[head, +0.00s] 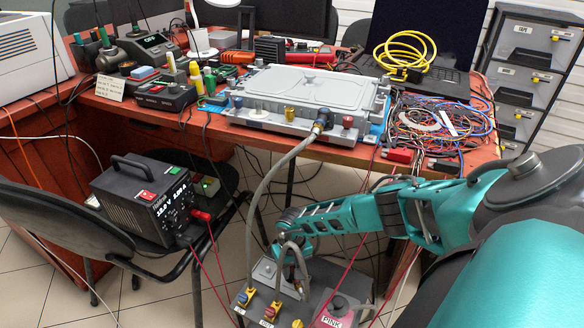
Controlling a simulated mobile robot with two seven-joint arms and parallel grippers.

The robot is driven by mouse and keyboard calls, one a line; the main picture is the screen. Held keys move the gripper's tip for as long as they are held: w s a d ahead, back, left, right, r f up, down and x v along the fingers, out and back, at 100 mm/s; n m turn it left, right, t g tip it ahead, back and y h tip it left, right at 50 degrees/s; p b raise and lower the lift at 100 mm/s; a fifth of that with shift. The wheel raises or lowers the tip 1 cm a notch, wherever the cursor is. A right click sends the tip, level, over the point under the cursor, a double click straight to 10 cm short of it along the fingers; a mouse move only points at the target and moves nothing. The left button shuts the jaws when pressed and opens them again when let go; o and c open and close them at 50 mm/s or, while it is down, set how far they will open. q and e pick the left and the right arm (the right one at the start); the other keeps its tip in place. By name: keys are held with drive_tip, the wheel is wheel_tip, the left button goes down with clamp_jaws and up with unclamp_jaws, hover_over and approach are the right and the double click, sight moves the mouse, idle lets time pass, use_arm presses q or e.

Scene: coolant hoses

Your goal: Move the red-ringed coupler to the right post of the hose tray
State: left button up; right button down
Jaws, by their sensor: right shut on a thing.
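My right gripper (284,250) reaches in from the right, pointing down over the grey hose tray (262,270) at the bottom middle. It is shut on the end of a short looped grey hose (302,262). The red-ringed coupler appears to be that end; its ring is hidden by the gripper. The tray has blue, red and yellow handles along its front; its posts are not clear. A second grey hose (262,185) runs from the tray up to a blue-ringed fitting (322,119) on the grey lidded case (305,88). My left gripper is not in view.
A black power supply (146,200) stands on the chair at left, its red leads hanging near my right gripper. Tangled wires (435,125) and a laptop fill the bench's right side.

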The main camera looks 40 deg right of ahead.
idle(0.6)
drive_tip(key=shift+f, duration=0.15)
drive_tip(key=shift+f, duration=0.6)
drive_tip(key=shift+f, duration=0.35)
idle(0.4)
idle(0.4)
drive_tip(key=shift+f, duration=0.15)
idle(0.6)
drive_tip(key=shift+f, duration=0.15)
